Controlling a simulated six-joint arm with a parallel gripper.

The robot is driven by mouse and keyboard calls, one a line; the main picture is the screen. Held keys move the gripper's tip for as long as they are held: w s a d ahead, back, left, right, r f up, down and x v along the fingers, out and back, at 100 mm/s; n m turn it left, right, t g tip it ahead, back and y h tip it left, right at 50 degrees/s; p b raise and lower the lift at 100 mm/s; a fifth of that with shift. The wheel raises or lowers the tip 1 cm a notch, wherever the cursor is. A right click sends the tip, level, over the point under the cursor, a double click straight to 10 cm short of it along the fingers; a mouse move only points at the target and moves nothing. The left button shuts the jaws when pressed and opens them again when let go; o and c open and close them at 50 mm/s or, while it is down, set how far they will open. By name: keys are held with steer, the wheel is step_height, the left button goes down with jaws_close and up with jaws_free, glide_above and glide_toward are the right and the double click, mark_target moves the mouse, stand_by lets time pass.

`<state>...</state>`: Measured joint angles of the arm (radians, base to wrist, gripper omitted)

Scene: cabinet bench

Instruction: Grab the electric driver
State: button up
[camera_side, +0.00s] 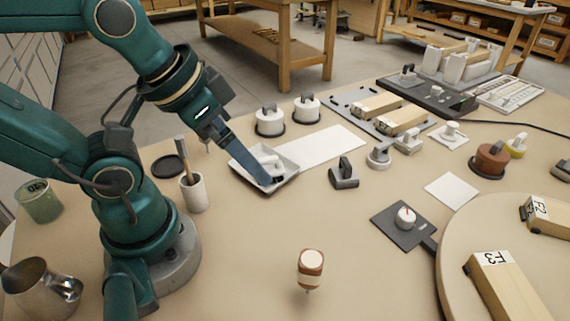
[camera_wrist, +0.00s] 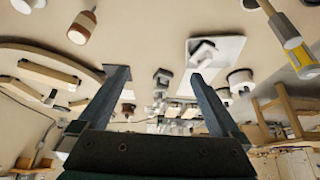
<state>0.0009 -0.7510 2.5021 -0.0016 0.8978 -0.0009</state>
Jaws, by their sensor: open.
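My gripper (camera_side: 258,176) reaches down to the right; its blue-grey finger overlaps the white tray (camera_side: 238,162) in the side view. In the wrist view my gripper (camera_wrist: 158,75) has its two fingers wide apart with nothing held between them. A white and grey device (camera_side: 268,162) lies in the tray, partly hidden by the finger; in the wrist view this device (camera_wrist: 204,52) is beside the right fingertip. A brown and cream item with a thin tip (camera_side: 310,268) stands at the front, apart from my gripper. I cannot tell for sure which item is the electric driver.
A white cup (camera_side: 194,194) with an upright tool stands left of the tray. Two white-topped round pieces (camera_side: 270,122) are behind it. A grey device (camera_side: 343,175) is to the right. A round board (camera_side: 465,240) with labelled blocks fills the right front. The front middle is mostly clear.

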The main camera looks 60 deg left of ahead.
stand_by(0.4)
steer(key=c, duration=0.4)
steer(key=shift+o, duration=0.2)
